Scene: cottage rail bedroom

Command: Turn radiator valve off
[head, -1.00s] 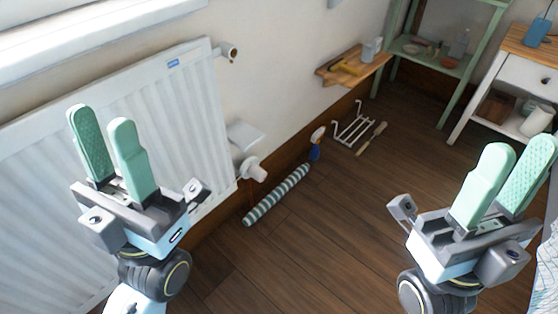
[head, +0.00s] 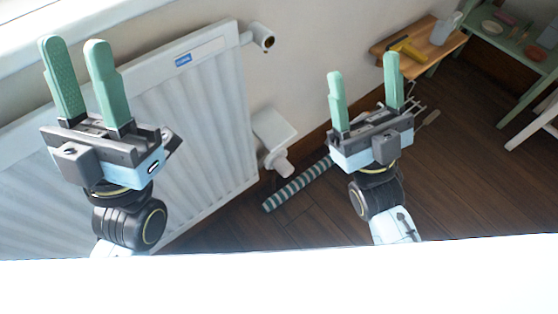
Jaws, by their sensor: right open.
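The white panel radiator (head: 185,100) stands against the wall at the left of the head view. A white valve with a rounded knob (head: 280,162) sits low beside its right end, and a white box-like part (head: 272,128) is just above the knob. A pipe fitting (head: 263,38) sticks out at the radiator's top right corner. My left gripper (head: 75,44) is open and empty, in front of the radiator. My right gripper (head: 362,66) is open and empty, to the right of the valve and apart from it in the picture.
A striped roll (head: 296,186) lies on the floor right of the valve, partly behind my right gripper. A wooden wall shelf (head: 425,42) holds a yellow-handled tool. A green rack (head: 515,45) stands at right. A bright white surface fills the bottom.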

